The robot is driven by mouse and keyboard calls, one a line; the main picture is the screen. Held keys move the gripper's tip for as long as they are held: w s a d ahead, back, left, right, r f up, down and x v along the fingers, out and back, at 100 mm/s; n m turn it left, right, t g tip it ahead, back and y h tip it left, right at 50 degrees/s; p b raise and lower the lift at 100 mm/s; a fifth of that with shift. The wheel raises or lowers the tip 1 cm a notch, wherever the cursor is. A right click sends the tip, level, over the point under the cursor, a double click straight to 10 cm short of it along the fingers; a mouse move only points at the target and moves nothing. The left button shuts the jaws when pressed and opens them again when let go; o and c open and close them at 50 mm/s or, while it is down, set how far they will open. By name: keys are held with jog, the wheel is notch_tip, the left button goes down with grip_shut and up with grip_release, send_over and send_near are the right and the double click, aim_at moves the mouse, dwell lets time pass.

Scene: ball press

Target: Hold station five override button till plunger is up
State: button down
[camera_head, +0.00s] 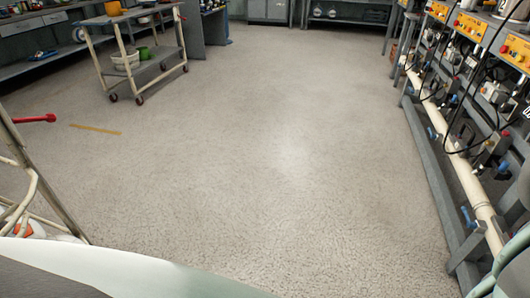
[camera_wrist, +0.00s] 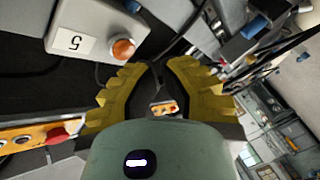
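A pale box (camera_wrist: 95,30) in the wrist view carries a white label with a "5", which appears upside down. An orange domed button (camera_wrist: 122,49) sits on this box, just left of my gripper's fingertips. My gripper (camera_wrist: 157,68) has two yellow ridged fingers with a gap between them and nothing held. The fingertips look apart from the button; the exact distance is unclear. I cannot make out station five's plunger in either view. My gripper does not show in the head view.
An orange panel (camera_wrist: 20,140) with a red button (camera_wrist: 55,135) lies left of my gripper. Cables and machine parts crowd the right. In the head view, a bench row with orange panels (camera_head: 515,50) lines the right. A cart (camera_head: 150,70) stands upper left; the floor (camera_head: 260,150) between is clear.

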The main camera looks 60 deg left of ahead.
jog(key=shift+s+a+p, duration=0.85)
jog(key=shift+s+a, duration=0.8)
jog(key=shift+a, duration=0.25)
